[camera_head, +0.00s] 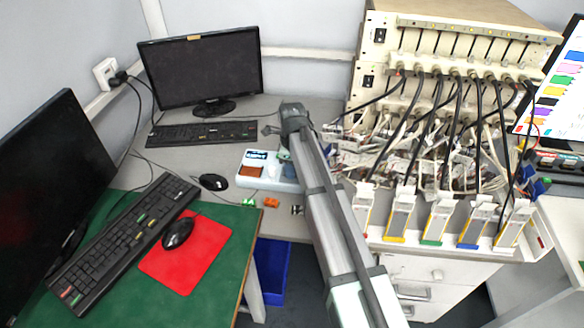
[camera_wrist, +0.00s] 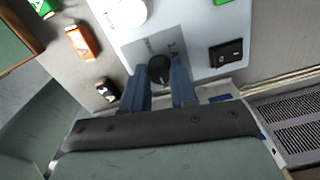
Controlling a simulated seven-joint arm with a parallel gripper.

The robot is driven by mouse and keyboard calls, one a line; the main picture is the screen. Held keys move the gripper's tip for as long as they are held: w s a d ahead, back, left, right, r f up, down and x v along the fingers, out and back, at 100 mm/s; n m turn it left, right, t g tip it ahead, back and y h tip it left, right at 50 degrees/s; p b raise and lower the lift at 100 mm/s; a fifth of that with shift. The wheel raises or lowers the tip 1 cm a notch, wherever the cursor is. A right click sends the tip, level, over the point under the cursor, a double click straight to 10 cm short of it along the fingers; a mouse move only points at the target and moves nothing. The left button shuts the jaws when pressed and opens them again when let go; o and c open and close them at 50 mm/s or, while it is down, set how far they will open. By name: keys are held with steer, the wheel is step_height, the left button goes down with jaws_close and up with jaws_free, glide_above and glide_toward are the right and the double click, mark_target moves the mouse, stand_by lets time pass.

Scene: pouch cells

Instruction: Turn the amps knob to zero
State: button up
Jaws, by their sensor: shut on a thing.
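A light grey instrument panel (camera_wrist: 197,50) fills the top middle of the wrist view. It has a small black knob (camera_wrist: 159,66) beside a marking that looks like an "A". My gripper (camera_wrist: 160,80) has its two blue fingers on either side of this knob, shut on it. The knob's pointer position cannot be made out.
A black rocker switch (camera_wrist: 226,53) sits right of the knob, and a white round part (camera_wrist: 127,12) is above left. Orange (camera_head: 271,202) and green (camera_head: 248,202) connectors lie in front of the box. Tangled cables (camera_head: 400,150) crowd the right; a mouse (camera_head: 213,182) is left.

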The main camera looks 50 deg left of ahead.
jaws_close()
